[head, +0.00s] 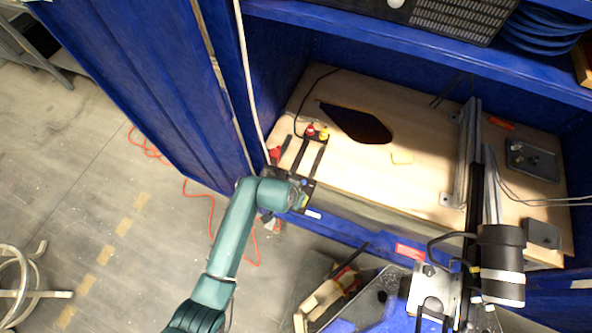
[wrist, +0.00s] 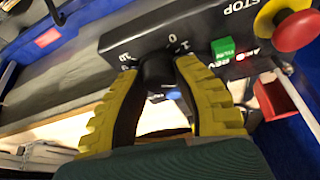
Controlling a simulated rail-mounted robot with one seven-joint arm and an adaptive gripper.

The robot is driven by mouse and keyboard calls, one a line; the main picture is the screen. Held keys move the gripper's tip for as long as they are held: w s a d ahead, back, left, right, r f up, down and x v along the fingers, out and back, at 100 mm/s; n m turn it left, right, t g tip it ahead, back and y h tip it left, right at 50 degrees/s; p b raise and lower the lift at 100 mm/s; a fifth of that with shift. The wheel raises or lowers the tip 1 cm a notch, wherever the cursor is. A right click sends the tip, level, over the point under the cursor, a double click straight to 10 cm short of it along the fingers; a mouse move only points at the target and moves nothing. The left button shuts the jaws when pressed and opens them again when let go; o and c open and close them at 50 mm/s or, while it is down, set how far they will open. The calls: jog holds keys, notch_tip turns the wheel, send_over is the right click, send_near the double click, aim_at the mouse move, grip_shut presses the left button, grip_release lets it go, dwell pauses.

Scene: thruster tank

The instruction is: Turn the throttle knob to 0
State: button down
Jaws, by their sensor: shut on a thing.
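The throttle knob (wrist: 157,70) is round and black, on the front of a black control box (wrist: 140,35) in the wrist view. White marks 10, 0 and 1 show around it, with 0 above and slightly right of the knob. My gripper (wrist: 156,76) has yellow ribbed fingers closed on the knob's left and right sides. The fingers hide much of the knob and the lower dial, so I cannot tell where its pointer stands. In the head view, my arm's end covers part of the control box (head: 300,196) at the bench's front left corner.
Right of the knob are a green switch (wrist: 222,50) and a red stop button (wrist: 298,31) on a yellow base. A red bin (wrist: 285,103) lies beyond. In the head view, a wooden benchtop (head: 350,180) has a dark opening (head: 362,125), and a blue wall (head: 150,85) stands left.

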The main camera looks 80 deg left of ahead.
jog(key=n+g+p, duration=0.1)
jog(key=n+p, duration=0.2)
jog(key=shift+d+r+y+p, duration=0.1)
jog(key=shift+d+y+p, duration=0.05)
jog(key=shift+y+p, duration=0.2)
jog(key=n+p, duration=0.1)
jog(key=n, duration=0.1)
jog(key=n+g+p, duration=0.1)
jog(key=n, duration=0.1)
jog(key=shift+f+g, duration=0.2)
jog(key=shift+g, duration=0.1)
jog(key=n, duration=0.2)
jog(key=n+g, duration=0.1)
jog(key=n, duration=0.1)
jog(key=shift+f+g, duration=0.15)
jog(key=shift+g, duration=0.15)
jog(key=shift+s+n+g+b, duration=0.1)
jog(key=shift+n+g+b, duration=0.45)
jog(key=shift+n, duration=1.45)
jog(key=c, duration=0.8)
grip_release()
jog(key=shift+o, duration=0.4)
jog(key=shift+g, duration=0.25)
jog(key=shift+r, duration=0.25)
